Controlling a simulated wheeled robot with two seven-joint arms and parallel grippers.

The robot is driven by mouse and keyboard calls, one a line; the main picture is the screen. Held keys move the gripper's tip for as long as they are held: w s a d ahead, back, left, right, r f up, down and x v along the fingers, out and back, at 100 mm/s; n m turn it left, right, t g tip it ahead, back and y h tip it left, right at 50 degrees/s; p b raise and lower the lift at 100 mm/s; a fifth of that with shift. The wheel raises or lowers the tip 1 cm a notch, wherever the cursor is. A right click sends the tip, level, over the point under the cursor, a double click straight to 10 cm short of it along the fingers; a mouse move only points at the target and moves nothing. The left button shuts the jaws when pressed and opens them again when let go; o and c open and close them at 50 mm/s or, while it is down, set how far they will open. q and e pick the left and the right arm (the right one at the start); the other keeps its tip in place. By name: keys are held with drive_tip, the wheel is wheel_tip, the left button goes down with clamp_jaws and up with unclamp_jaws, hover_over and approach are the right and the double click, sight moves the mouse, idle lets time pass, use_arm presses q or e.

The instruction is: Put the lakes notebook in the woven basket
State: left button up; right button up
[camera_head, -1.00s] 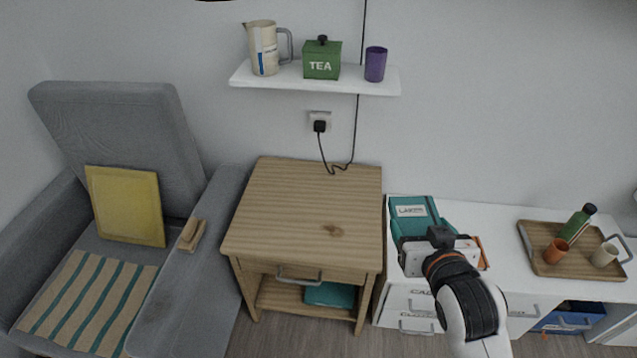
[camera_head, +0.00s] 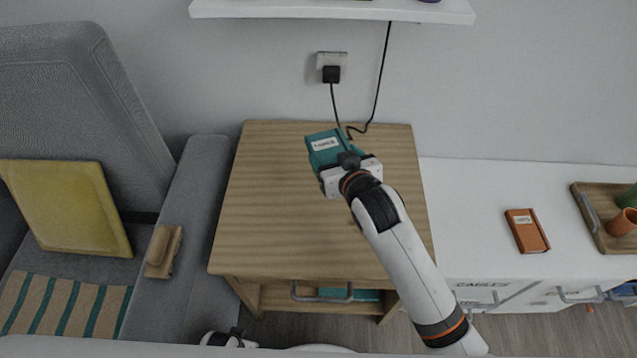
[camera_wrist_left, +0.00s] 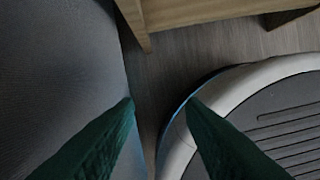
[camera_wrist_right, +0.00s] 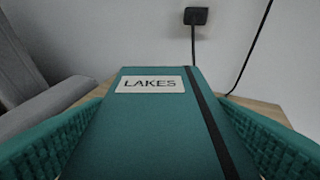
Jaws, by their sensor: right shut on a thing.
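The lakes notebook (camera_head: 323,144) is teal with a white label and a dark strap. My right gripper (camera_head: 340,160) is shut on it and holds it over the back right part of the wooden side table. The label reads LAKES on the notebook (camera_wrist_right: 150,130) in the right wrist view, between the two green fingers. I cannot tell the exact height above the tabletop. My left gripper (camera_wrist_left: 160,103) is open and empty, low between the grey armchair and my base. I do not see a woven basket in any current view.
An orange notebook (camera_head: 526,231) and a wooden tray (camera_head: 590,215) are on the white desk (camera_head: 465,215). A wall shelf (camera_head: 340,9) hangs above; the grey armchair (camera_head: 190,190) is left.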

drive_tip(key=shift+w+a+f, duration=0.3)
drive_tip(key=shift+a+f, duration=0.2)
drive_tip(key=shift+f, duration=0.05)
drive_tip(key=shift+w+a+f, duration=0.1)
drive_tip(key=shift+a+f, duration=0.05)
drive_tip(key=shift+f, duration=0.15)
drive_tip(key=shift+y, duration=0.3)
wheel_tip(320, 180, down, 5)
drive_tip(key=shift+f+b, duration=0.1)
drive_tip(key=shift+b, duration=0.9)
wheel_tip(320, 180, down, 4)
drive_tip(key=shift+b, duration=0.6)
use_arm(q)
drive_tip(key=w+r, duration=0.5)
drive_tip(key=r, duration=0.4)
drive_tip(key=shift+d+r+t, duration=0.15)
drive_tip(key=shift+r+t, duration=0.15)
drive_tip(key=shift+t, duration=0.1)
use_arm(e)
drive_tip(key=shift+f, duration=0.15)
use_arm(q)
drive_tip(key=shift+w, duration=0.1)
use_arm(e)
drive_tip(key=shift+f, duration=0.1)
use_arm(q)
drive_tip(key=shift+r, duration=0.1)
use_arm(e)
drive_tip(key=o, duration=1.1)
drive_tip(key=shift+c, duration=0.2)
